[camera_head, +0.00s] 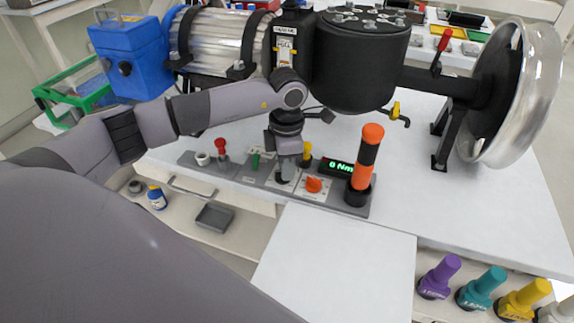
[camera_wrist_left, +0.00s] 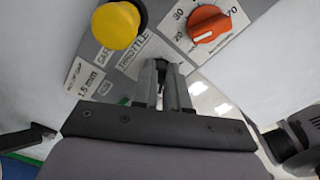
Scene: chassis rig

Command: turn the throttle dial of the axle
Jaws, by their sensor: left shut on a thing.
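My left gripper (camera_head: 285,177) points down at the grey control panel (camera_head: 238,172) on the bench. In the left wrist view its fingers (camera_wrist_left: 161,68) are closed at the panel, beside a label reading THROTTLE (camera_wrist_left: 133,50). They are shut on a small part there, the throttle dial by its label, which the fingers almost wholly hide. An orange dial (camera_head: 314,184) with a number scale sits just right of the gripper and is free; it also shows in the left wrist view (camera_wrist_left: 211,23). My right gripper is in neither view.
A yellow knob (camera_head: 307,153) stands close behind the gripper. An orange and black upright tool (camera_head: 368,156) and a display reading 0 Nm (camera_head: 341,167) are to the right. The black axle housing (camera_head: 360,60) and silver wheel (camera_head: 520,92) rise behind. The white bench right of the panel is clear.

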